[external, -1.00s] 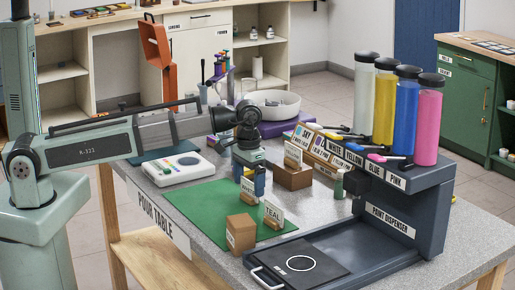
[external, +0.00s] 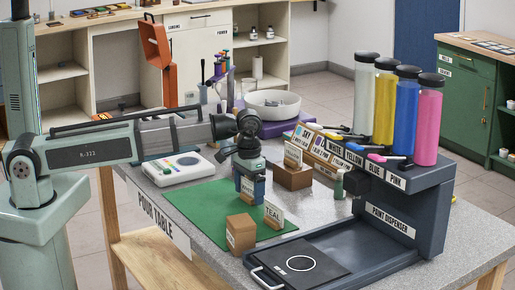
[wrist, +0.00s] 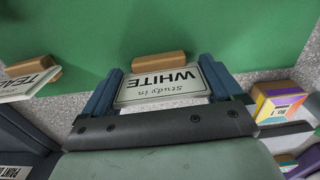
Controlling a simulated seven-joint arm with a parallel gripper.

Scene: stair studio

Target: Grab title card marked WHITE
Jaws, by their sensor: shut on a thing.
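The title card marked WHITE (wrist: 164,85) stands between the two blue fingers of my gripper (wrist: 166,88) in the wrist view, its lettering upside down there. The fingers are shut on its side edges. Its wooden base (wrist: 158,64) shows just beyond the card, over the edge of the green mat. In the external view my gripper (external: 250,188) points down over the mat, and the card (external: 247,186) is partly covered by the fingers. Whether the base touches the table is hard to tell.
A TEAL card (external: 273,213) and a wooden block (external: 240,233) stand close in front on the green mat (external: 205,215). A brown box with a card (external: 292,177) is to the right. The paint dispenser (external: 400,215) stands farther right.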

